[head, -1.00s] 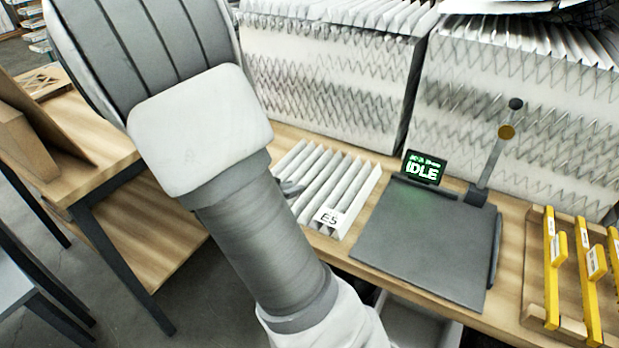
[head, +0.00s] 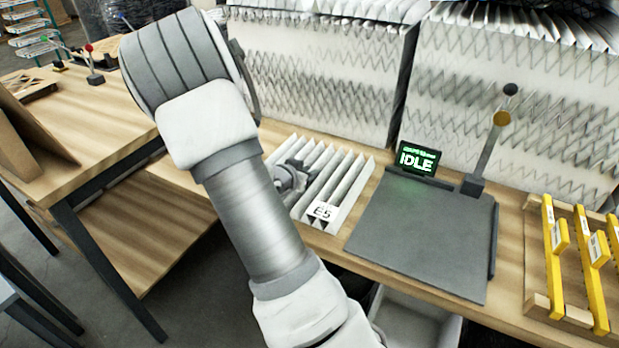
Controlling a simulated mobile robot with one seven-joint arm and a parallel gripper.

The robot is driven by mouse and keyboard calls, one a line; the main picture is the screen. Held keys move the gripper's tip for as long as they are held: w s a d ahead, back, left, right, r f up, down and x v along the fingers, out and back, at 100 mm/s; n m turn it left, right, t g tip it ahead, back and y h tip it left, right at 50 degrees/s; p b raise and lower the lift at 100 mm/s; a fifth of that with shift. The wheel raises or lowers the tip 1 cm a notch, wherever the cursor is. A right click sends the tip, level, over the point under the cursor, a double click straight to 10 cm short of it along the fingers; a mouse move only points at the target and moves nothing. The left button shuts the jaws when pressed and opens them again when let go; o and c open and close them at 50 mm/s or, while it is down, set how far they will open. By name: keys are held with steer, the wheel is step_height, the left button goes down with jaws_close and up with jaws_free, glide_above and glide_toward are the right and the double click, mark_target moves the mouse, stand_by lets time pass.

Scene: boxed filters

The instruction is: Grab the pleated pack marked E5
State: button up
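The pleated pack marked E5 (head: 340,190) lies on the wooden bench, left of the dark grey plate. It has white pleats, and its E5 label shows at the front corner. My gripper (head: 295,175) is a small grey shape at the pack's left part, over or against the pleats. My arm hides much of the gripper and the pack's left edge. I cannot tell whether the fingers are open or shut, or whether they touch the pack.
A dark grey plate (head: 420,235) with an IDLE display (head: 417,159) and an upright lever (head: 489,150) sits right of the pack. Large pleated filter blocks (head: 315,75) stand behind. Yellow-handled pieces (head: 590,255) lie in a wooden rack at right. Another wooden table (head: 80,120) stands left.

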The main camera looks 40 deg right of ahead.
steer(key=shift+w+d+f, duration=0.1)
steer(key=shift+d, duration=0.05)
jaws_close()
steer(key=shift+r, duration=0.2)
